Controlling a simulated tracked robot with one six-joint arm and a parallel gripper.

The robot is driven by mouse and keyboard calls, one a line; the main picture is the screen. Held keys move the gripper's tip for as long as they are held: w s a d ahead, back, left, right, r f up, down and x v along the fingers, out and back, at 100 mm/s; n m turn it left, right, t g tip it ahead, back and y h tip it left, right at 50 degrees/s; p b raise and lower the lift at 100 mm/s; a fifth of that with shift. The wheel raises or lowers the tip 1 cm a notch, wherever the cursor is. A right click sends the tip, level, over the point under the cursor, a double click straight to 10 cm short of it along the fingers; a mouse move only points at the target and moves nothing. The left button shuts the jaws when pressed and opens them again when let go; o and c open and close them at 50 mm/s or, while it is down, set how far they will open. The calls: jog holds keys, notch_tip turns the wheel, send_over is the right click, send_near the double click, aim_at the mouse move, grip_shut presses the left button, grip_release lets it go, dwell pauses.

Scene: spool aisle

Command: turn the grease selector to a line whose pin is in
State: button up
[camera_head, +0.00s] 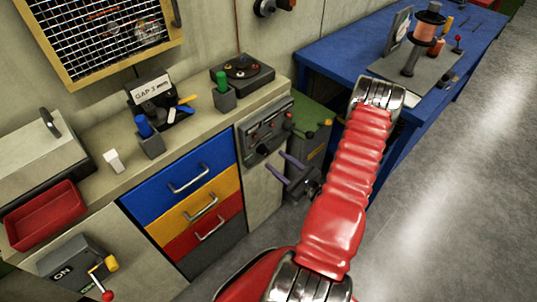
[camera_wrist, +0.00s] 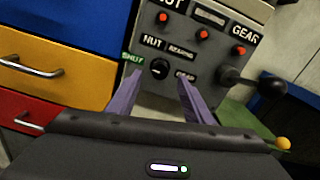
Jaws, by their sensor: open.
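The grease panel (camera_head: 265,128) is a grey box on the front of the cabinet. In the wrist view its selector (camera_wrist: 159,68) is a round black knob with a small pale mark. SHUT, NUT, BEARING and GEAR labels surround it; I cannot tell which one the mark indicates. Above are three red pins: the left pin (camera_wrist: 162,17) under NUT, the middle pin (camera_wrist: 202,34), and the right pin (camera_wrist: 239,50) by GEAR. How deep each sits is unclear. My gripper (camera_wrist: 161,78) is open and empty, its purple fingers either side of the knob in view, apparently short of it.
A black-knobbed lever (camera_wrist: 262,85) sticks out at the panel's right. Drawer handles (camera_head: 188,178) protrude to the left. A green box (camera_head: 310,130) stands right of the panel, before the blue bench (camera_head: 340,55). The floor at right is clear.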

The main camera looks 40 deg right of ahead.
aim_at(266, 153)
jog(key=shift+w+a, duration=0.1)
jog(key=shift+w, duration=2.8)
jog(key=shift+c, duration=0.5)
jog(key=c, duration=1)
